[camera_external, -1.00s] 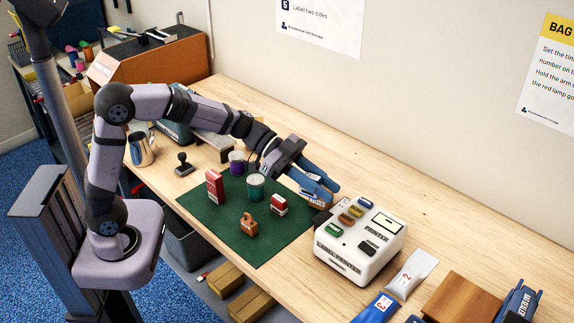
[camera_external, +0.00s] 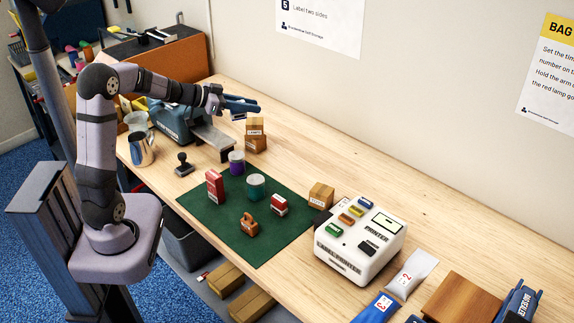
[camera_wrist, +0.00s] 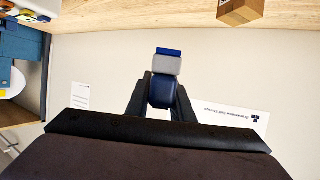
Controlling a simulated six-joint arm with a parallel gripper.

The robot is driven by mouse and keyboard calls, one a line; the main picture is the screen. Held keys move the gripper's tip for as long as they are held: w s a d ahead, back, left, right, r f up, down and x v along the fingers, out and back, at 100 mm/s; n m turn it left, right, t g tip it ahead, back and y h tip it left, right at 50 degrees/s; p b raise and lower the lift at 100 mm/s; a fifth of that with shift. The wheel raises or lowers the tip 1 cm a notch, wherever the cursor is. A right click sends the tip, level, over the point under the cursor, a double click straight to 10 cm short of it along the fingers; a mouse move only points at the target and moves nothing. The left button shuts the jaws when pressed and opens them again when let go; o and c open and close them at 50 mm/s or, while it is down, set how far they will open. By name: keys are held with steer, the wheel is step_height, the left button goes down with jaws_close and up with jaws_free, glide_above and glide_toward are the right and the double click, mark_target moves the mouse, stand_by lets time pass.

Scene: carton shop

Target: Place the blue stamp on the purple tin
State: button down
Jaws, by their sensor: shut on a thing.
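In the wrist view my gripper (camera_wrist: 164,82) is shut on the blue stamp (camera_wrist: 167,64), which shows a pale grey band and a blue end beyond the fingers. In the external view the stamp is too small to make out clearly. The purple tin (camera_external: 237,163) stands upright at the back left corner of the green mat (camera_external: 222,220), in front of and below my gripper. The tin's top is in view.
A teal tin (camera_external: 256,186), a red box (camera_external: 215,186), a red stamp (camera_external: 279,205) and a brown padlock (camera_external: 249,225) stand on the mat near the purple tin. Stacked cartons (camera_external: 256,143) are behind it. A dark stamp (camera_external: 182,164) is left, a printer (camera_external: 352,255) right.

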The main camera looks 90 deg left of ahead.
step_height(320, 180, down, 15)
steer(key=s+a+y, duration=0.1)
steer(key=s, duration=0.1)
steer(key=shift+a+n, duration=0.25)
steer(key=shift+n, duration=0.05)
stand_by(0.8)
steer(key=shift+f, duration=0.15)
steer(key=c, duration=1.6)
jaws_free()
steer(key=shift+o, duration=0.2)
steer(key=b+v, duration=0.1)
steer(key=v, duration=1.1)
steer(key=shift+r, duration=0.35)
